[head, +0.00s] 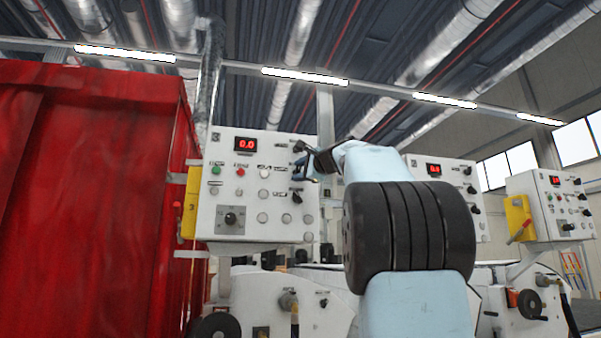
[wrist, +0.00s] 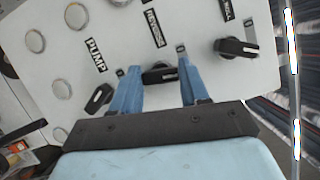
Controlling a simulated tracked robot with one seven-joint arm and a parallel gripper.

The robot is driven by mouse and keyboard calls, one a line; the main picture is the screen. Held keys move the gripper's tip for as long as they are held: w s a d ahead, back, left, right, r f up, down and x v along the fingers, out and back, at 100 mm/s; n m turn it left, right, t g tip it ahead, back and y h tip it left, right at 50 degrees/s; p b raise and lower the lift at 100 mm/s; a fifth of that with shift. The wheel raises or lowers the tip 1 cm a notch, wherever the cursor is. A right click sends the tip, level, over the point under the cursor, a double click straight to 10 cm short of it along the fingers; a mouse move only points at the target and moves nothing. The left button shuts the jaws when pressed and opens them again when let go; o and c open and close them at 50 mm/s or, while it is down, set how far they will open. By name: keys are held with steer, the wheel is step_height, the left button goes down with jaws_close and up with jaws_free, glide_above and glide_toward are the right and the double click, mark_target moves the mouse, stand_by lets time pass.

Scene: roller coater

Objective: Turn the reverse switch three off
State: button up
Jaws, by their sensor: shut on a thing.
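The control panel marked 3 (head: 247,205) stands left of centre in the head view, with a red "0.0" display. My gripper (head: 303,166) is at its right edge, by the column of black switches. In the wrist view, the reverse switch (wrist: 160,74) is a black knob below a dark label that looks like "REVERSE". The two blue fingers of my gripper (wrist: 158,76) stand on either side of this knob, shut on its ends. The knob lies nearly level across the picture. In the head view my gripper covers it.
A pump switch (wrist: 98,98) sits just left of the fingers, and another black switch (wrist: 236,47) to the right. A red curtain (head: 85,200) fills the left of the head view. Two similar panels (head: 448,200) (head: 552,205) stand to the right.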

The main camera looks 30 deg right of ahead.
steer(key=n, duration=0.2)
steer(key=n+g, duration=0.1)
steer(key=n, duration=0.1)
steer(key=shift+w+f+g, duration=0.15)
steer(key=shift+g, duration=0.15)
steer(key=shift+n+g+h, duration=0.5)
steer(key=shift+n+g, duration=0.2)
steer(key=shift+n, duration=0.9)
steer(key=o, duration=1.1)
steer(key=shift+c, duration=0.2)
steer(key=a+v, duration=0.1)
steer(key=v, duration=1.3)
steer(key=shift+d, duration=0.45)
